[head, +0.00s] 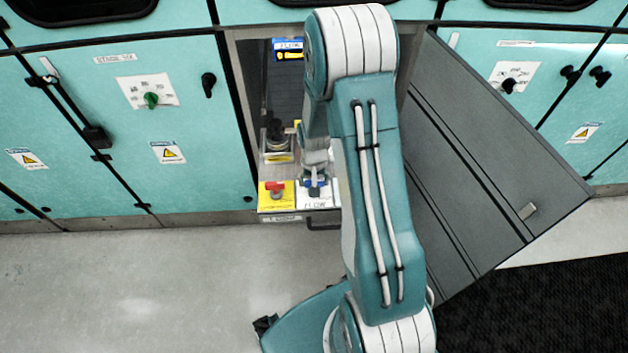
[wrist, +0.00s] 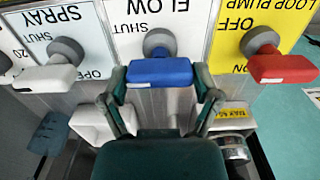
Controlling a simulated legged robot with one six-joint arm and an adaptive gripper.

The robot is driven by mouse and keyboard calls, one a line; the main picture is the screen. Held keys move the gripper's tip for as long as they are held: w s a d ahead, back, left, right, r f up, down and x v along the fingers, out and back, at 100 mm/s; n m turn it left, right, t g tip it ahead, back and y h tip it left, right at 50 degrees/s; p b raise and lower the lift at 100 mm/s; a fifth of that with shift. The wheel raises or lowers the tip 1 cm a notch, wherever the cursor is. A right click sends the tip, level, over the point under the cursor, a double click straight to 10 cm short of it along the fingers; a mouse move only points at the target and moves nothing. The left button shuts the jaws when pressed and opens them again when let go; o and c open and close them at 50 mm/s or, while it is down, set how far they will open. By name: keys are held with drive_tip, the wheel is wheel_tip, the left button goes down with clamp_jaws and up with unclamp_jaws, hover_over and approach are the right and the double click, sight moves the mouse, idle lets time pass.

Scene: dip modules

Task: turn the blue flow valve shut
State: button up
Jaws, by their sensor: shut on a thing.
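The blue flow valve handle (wrist: 158,72) lies crosswise in the picture, on a round grey stem under a white plate marked FLOW (wrist: 180,15) in the wrist view. My gripper (wrist: 160,80) is shut on this handle, with one finger at each end of it. In the head view the blue handle (head: 314,183) shows small on the drawer-like panel in the open cabinet. My gripper (head: 316,172) is above it there, partly hidden by my own arm.
A red handle (wrist: 284,68) on a yellow LOOP PUMP plate is right of the blue one in the wrist view. A white handle (wrist: 46,78) on the SPRAY plate is left. An open grey cabinet door (head: 480,160) stands at right in the head view. Floor (head: 130,290) is clear at left.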

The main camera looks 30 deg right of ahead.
drive_tip(key=shift+s+f, duration=0.1)
idle(0.3)
drive_tip(key=o, duration=1)
drive_tip(key=shift+c, duration=0.2)
wheel_tip(320, 180, up, 12)
drive_tip(key=shift+a, duration=0.1)
drive_tip(key=s+a+r+n+t, duration=0.1)
drive_tip(key=s+a+r, duration=0.2)
drive_tip(key=r, duration=0.5)
drive_tip(key=s+a+r+n+t, duration=0.1)
drive_tip(key=s+a+r+t, duration=0.2)
drive_tip(key=r, duration=0.5)
drive_tip(key=s+a+r+n, duration=0.1)
drive_tip(key=s+a+r, duration=0.1)
drive_tip(key=s, duration=0.4)
drive_tip(key=s+a+r+n+t, duration=0.1)
drive_tip(key=s+a+r, duration=0.1)
drive_tip(key=s+r, duration=0.2)
drive_tip(key=shift+s+r+n+t, duration=0.3)
drive_tip(key=shift+s+r, duration=0.05)
drive_tip(key=shift+s, duration=0.8)
